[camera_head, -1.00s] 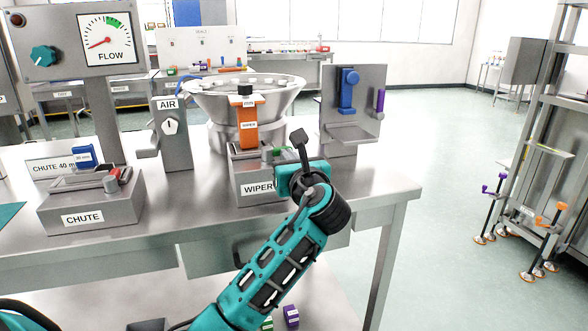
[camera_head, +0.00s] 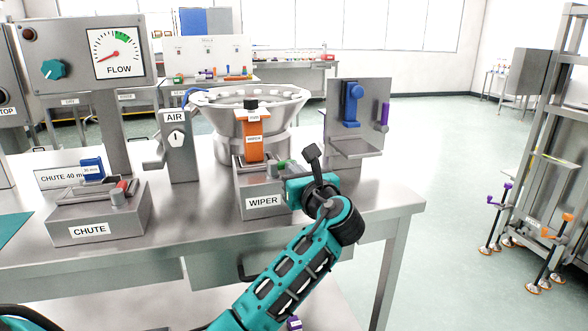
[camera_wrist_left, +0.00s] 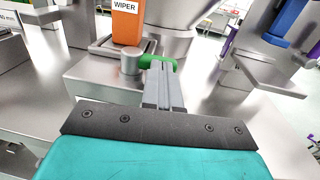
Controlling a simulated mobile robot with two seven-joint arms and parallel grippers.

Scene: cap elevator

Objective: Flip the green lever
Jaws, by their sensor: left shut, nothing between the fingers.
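The green lever (camera_head: 284,165) sticks out from a metal post on the grey WIPER box (camera_head: 263,202), beside the orange wiper block (camera_head: 252,138). In the left wrist view the green lever (camera_wrist_left: 153,61) curves from the round post to just beyond my fingertips. My left gripper (camera_wrist_left: 160,72) is shut and empty, its fingers together at the lever and partly covering it. Whether they touch it I cannot tell. In the head view my left gripper (camera_head: 283,175) is small and partly hidden by my wrist. My right gripper is not seen.
The CHUTE box (camera_head: 98,220) stands to the left on the metal table (camera_head: 190,232). The AIR valve post (camera_head: 180,150) and a large bowl (camera_head: 225,118) stand behind. A plate with a blue part (camera_head: 352,104) and a purple part stands to the right.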

